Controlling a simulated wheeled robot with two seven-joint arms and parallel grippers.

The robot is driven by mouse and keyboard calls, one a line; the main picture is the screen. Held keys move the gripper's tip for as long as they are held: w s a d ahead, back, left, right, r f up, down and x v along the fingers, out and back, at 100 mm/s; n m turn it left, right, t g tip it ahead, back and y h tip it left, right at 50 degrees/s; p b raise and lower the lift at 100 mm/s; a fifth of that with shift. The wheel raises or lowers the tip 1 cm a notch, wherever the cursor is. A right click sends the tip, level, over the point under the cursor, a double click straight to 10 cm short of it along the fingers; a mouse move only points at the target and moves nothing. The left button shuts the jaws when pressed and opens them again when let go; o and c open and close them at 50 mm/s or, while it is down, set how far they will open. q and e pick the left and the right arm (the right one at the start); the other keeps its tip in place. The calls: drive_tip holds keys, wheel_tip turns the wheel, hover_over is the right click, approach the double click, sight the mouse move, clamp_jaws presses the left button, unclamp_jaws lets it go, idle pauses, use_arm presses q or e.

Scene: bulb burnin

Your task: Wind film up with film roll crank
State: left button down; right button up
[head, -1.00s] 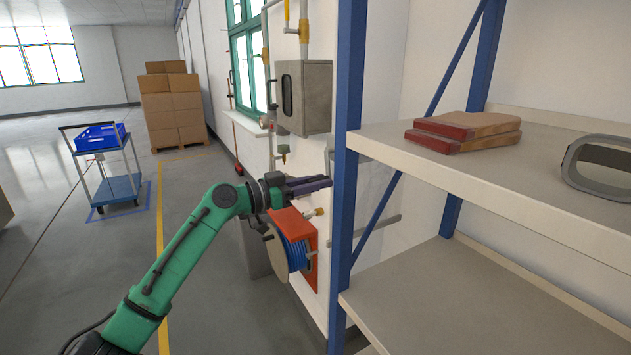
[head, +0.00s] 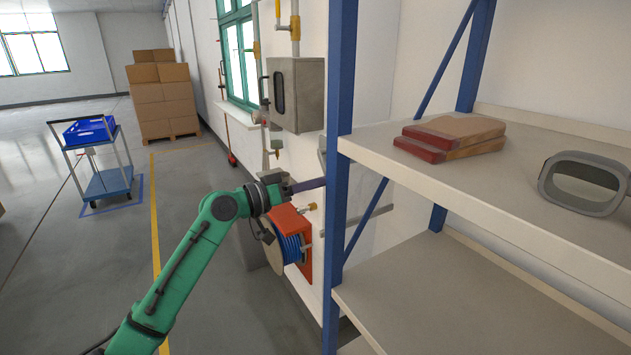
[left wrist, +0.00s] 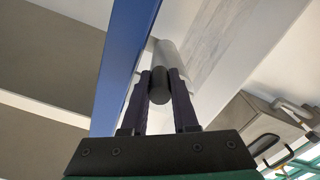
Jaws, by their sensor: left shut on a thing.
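My left gripper (head: 322,183) reaches the wall just left of the blue shelf post, and its fingertips are partly hidden by that post. In the left wrist view, the two dark fingers of my left gripper (left wrist: 160,88) are closed on either side of a dark round grip (left wrist: 159,88). A pale grey cylinder (left wrist: 165,52) lies right behind this grip. The grip looks like the crank's handle, but the rest of the crank and the film cannot be made out. In the head view the grip is hidden. My right gripper is not in view.
The blue shelf post (head: 340,130) stands close beside my left gripper. An orange-framed hose reel (head: 293,247) hangs just below it, and a grey wall cabinet (head: 298,95) above. Shelf boards (head: 500,200) fill the right side. The floor at left is open, with a cart (head: 107,182) further back.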

use_arm(q)
drive_tip(key=shift+r, duration=0.15)
drive_tip(key=c, duration=0.7)
unclamp_jaws()
drive_tip(key=shift+f, duration=0.2)
